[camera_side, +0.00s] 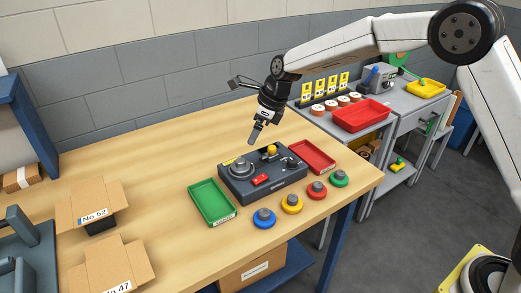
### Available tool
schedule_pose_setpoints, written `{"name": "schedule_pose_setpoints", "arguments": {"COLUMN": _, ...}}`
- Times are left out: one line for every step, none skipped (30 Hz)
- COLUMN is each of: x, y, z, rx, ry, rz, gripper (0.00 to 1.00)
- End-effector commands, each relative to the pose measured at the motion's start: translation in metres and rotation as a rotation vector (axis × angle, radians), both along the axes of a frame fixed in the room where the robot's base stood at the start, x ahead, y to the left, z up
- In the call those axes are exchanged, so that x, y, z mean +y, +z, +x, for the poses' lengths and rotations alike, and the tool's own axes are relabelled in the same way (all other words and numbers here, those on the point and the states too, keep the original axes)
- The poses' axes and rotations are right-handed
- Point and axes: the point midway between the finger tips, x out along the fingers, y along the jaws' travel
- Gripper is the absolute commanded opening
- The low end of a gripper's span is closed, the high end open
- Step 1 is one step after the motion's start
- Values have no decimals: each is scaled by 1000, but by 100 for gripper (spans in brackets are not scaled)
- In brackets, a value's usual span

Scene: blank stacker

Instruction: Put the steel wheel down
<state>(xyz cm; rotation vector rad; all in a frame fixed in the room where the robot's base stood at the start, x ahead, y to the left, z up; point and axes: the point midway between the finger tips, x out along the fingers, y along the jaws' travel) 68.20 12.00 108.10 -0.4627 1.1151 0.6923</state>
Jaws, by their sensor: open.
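A round grey metal piece (240,168), which looks like the steel wheel, sits on the left part of the dark grey fixture (268,190) on the wooden table. My gripper (254,136) points down above the back of the fixture, apart from it. It is open, and I see nothing held in it; its two fingers overlap in this view. The fixture also bears a yellow knob (272,150), a red piece (261,180) and a smaller metal part (291,162) on the right.
A green tray (212,215) lies left of the fixture and a red tray (325,168) right. Blue (264,225), yellow, red and green discs with grey tops stand in front. Open cartons (90,190) are at left. The table behind the fixture is clear.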

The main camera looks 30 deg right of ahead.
Motion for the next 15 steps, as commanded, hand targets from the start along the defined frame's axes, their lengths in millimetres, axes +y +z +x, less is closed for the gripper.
{"name": "schedule_pose_setpoints", "arguments": {"x": 0, "y": 0, "z": 0, "rx": 0, "ry": 0, "rz": 0, "gripper": 100}}
{"name": "schedule_pose_setpoints", "arguments": {"x": 0, "y": 0, "z": 0, "rx": 0, "ry": 0, "rz": 0, "gripper": 100}}
{"name": "schedule_pose_setpoints", "arguments": {"x": 0, "y": 0, "z": 0, "rx": 0, "ry": 0, "rz": 0, "gripper": 100}}
{"name": "schedule_pose_setpoints", "arguments": {"x": 0, "y": 0, "z": 0, "rx": 0, "ry": 0, "rz": 0, "gripper": 100}}
{"name": "schedule_pose_setpoints", "arguments": {"x": 0, "y": 0, "z": 0, "rx": -1, "ry": 0, "rz": 1, "gripper": 100}}
{"name": "schedule_pose_setpoints", "arguments": {"x": 0, "y": 0, "z": 0, "rx": -1, "ry": 0, "rz": 1, "gripper": 100}}
{"name": "schedule_pose_setpoints", "arguments": {"x": 0, "y": 0, "z": 0, "rx": -1, "ry": 0, "rz": 1, "gripper": 100}}
{"name": "schedule_pose_setpoints", "arguments": {"x": 0, "y": 0, "z": 0, "rx": 0, "ry": 1, "rz": 0, "gripper": 100}}
{"name": "schedule_pose_setpoints", "arguments": {"x": 0, "y": 0, "z": 0, "rx": -2, "ry": 3, "rz": -2, "gripper": 100}}
{"name": "schedule_pose_setpoints", "arguments": {"x": -1, "y": 0, "z": -1, "rx": -2, "ry": 8, "rz": -4, "gripper": 100}}
{"name": "schedule_pose_setpoints", "arguments": {"x": -1, "y": 0, "z": -1, "rx": -5, "ry": 14, "rz": -6, "gripper": 100}}
{"name": "schedule_pose_setpoints", "arguments": {"x": -2, "y": 0, "z": -3, "rx": -8, "ry": 25, "rz": -13, "gripper": 100}}
{"name": "schedule_pose_setpoints", "arguments": {"x": -3, "y": 0, "z": -4, "rx": -12, "ry": 36, "rz": -18, "gripper": 100}}
{"name": "schedule_pose_setpoints", "arguments": {"x": -4, "y": 0, "z": -5, "rx": -16, "ry": 51, "rz": -24, "gripper": 100}}
{"name": "schedule_pose_setpoints", "arguments": {"x": -6, "y": 0, "z": -8, "rx": -22, "ry": 74, "rz": -36, "gripper": 100}}
